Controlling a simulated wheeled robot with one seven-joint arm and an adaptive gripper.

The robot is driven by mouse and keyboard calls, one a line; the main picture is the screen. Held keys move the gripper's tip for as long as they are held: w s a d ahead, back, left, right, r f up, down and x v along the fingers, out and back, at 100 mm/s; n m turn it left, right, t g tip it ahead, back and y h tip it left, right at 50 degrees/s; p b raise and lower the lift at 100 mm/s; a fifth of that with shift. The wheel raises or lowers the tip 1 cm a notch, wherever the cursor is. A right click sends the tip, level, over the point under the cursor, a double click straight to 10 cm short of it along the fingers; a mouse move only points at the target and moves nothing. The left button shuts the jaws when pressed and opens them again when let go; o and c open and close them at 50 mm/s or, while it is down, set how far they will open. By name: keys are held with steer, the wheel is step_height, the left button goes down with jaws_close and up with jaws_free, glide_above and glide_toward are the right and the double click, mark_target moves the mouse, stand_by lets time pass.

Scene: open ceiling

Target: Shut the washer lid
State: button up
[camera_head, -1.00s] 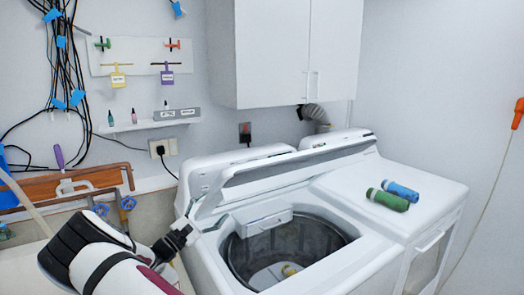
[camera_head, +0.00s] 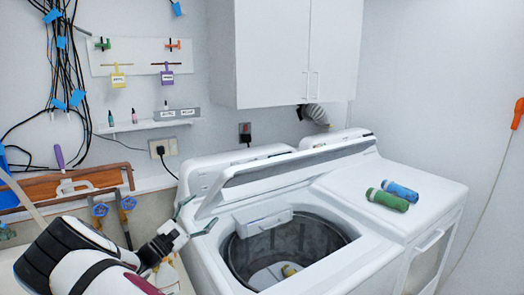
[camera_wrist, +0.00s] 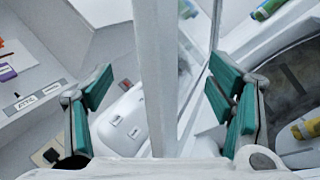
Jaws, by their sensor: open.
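The white washer (camera_head: 385,245) has its lid (camera_head: 290,168) raised, tilted up at the back above the open tub (camera_head: 290,245). My gripper (camera_head: 193,216) is at the lid's left end, with its fingers spread. In the wrist view, the open teal-padded fingers (camera_wrist: 165,105) stand on either side of a pale upright bar (camera_wrist: 155,75), which looks like the lid's edge. Gaps show between the bar and both pads. Whether either finger touches the lid elsewhere is hard to tell.
A green bottle (camera_head: 387,199) and a blue bottle (camera_head: 400,191) lie on the white top to the right. A yellow item (camera_head: 290,271) is inside the tub. White cabinets (camera_head: 290,50) hang above. Pipes with blue valves (camera_head: 128,203) are left of the washer.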

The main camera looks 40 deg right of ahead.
steer(key=shift+s+a+r, duration=0.1)
steer(key=shift+a+r, duration=0.05)
steer(key=shift+a, duration=0.7)
steer(key=shift+a+r, duration=0.15)
steer(key=shift+a, duration=0.7)
steer(key=o, duration=0.6)
steer(key=shift+c, duration=0.2)
steer(key=v, duration=1.2)
steer(key=shift+r, duration=0.15)
